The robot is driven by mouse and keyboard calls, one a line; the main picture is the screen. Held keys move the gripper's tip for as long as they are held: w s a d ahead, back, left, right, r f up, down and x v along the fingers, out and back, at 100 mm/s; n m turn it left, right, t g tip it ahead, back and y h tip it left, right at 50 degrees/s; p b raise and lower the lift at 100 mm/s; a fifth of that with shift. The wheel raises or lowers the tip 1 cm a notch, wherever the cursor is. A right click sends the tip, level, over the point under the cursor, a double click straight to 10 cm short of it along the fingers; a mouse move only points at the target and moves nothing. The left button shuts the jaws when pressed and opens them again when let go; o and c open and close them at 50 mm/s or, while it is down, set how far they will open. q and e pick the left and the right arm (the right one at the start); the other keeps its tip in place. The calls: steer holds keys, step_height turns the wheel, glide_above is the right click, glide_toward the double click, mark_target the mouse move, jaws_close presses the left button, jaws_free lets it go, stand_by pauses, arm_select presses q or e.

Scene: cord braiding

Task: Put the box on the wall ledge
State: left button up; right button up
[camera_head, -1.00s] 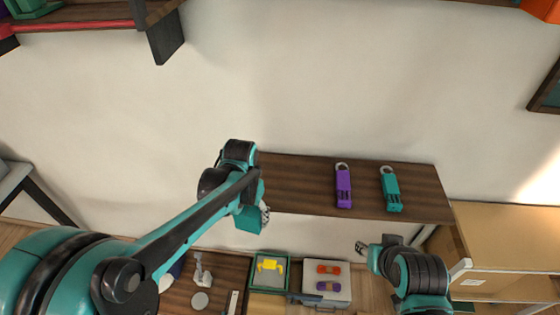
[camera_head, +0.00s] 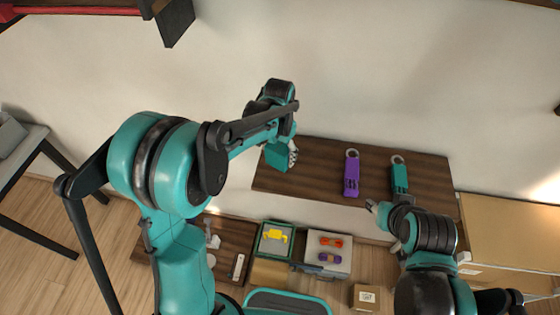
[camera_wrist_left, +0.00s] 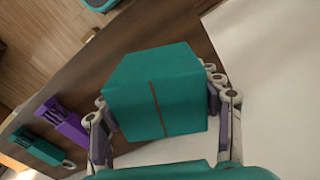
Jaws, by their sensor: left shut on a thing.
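A teal box (camera_wrist_left: 150,95) with a thin brown line down one face sits between the fingers of my left gripper (camera_wrist_left: 165,110), which is shut on it. In the head view the box (camera_head: 277,156) hangs from my left gripper (camera_head: 290,150) in front of the left end of the dark wooden wall ledge (camera_head: 320,160). The ledge also shows beneath the box in the left wrist view (camera_wrist_left: 110,45). I cannot tell whether the box touches it. My right gripper (camera_head: 372,207) is near the ledge's front edge, low and right; its jaws are too small to read.
A purple tool (camera_head: 351,175) and a teal tool (camera_head: 399,178) lie on the ledge's right half. The ledge between the box and the purple tool is bare. Below are a tray with a yellow thing (camera_head: 275,238), a grey case (camera_head: 327,250) and a cardboard box (camera_head: 365,297).

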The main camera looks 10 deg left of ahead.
mark_target(280, 162)
arm_select(q)
steer(key=shift+w+f, duration=0.2)
steer(key=shift+f, duration=0.2)
step_height(280, 162, down, 4)
steer(key=shift+r+b, duration=0.2)
steer(key=shift+b, duration=0.1)
steer(key=o, duration=1.3)
steer(key=shift+f, duration=0.1)
steer(key=shift+o, duration=0.2)
